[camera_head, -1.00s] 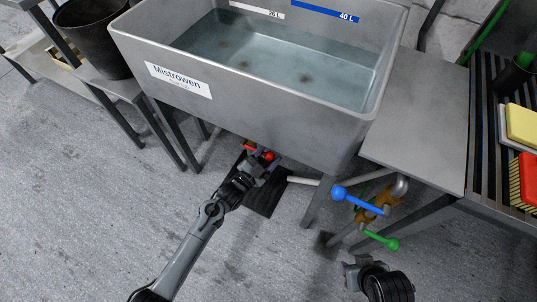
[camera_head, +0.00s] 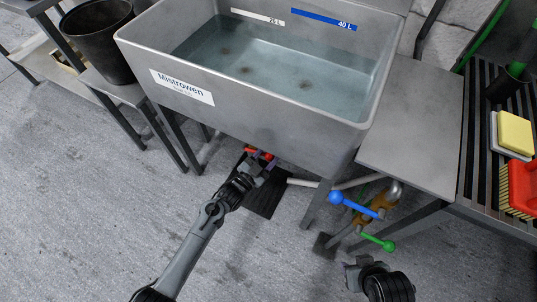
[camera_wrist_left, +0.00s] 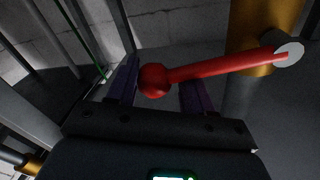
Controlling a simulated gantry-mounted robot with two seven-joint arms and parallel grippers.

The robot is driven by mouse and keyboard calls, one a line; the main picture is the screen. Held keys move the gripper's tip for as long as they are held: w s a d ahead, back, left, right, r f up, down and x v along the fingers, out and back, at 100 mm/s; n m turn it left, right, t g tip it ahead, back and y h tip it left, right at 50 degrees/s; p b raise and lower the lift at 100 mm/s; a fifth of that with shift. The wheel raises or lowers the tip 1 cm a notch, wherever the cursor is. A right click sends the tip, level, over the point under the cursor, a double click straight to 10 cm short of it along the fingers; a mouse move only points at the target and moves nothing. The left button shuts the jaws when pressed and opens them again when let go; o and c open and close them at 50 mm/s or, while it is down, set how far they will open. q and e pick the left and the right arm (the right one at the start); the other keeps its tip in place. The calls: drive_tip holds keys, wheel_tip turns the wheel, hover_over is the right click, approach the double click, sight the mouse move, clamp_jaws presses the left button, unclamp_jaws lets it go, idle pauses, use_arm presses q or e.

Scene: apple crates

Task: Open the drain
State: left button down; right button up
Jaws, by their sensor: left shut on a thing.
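The grey sink tub (camera_head: 262,113) holds clear water. Under its front edge is a red valve lever (camera_head: 258,154), mostly hidden by my gripper and the tub. In the left wrist view the red lever (camera_wrist_left: 225,66) runs from a brass pipe (camera_wrist_left: 252,35) to a red ball end. My left gripper (camera_head: 258,168) is at that lever below the tub. Its purple fingers (camera_wrist_left: 160,92) stand on either side of the ball end, shut on the lever.
A blue lever (camera_head: 355,205) and a green lever (camera_head: 376,241) are on pipes right of the tub. A dark floor grate (camera_head: 266,195) lies below the tub. A black bucket (camera_head: 98,42) stands left. A slatted bench with a red brush (camera_head: 522,188) is at right.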

sight(263, 154)
use_arm(q)
drive_tip(key=r+n+p, duration=0.1)
drive_tip(key=a+r+n+p, duration=0.1)
drive_tip(key=n, duration=0.1)
drive_tip(key=shift+w, duration=0.1)
drive_tip(key=shift+w+a+r+n+t+p, duration=0.15)
drive_tip(key=shift+a+r+n+t+p, duration=0.3)
drive_tip(key=shift+n+p, duration=0.4)
drive_tip(key=shift+n, duration=0.25)
drive_tip(key=c, duration=0.7)
unclamp_jaws()
drive_tip(key=shift+o, duration=1.1)
drive_tip(key=shift+w+d, duration=0.1)
drive_tip(key=shift+d, duration=0.05)
drive_tip(key=shift+r, duration=0.2)
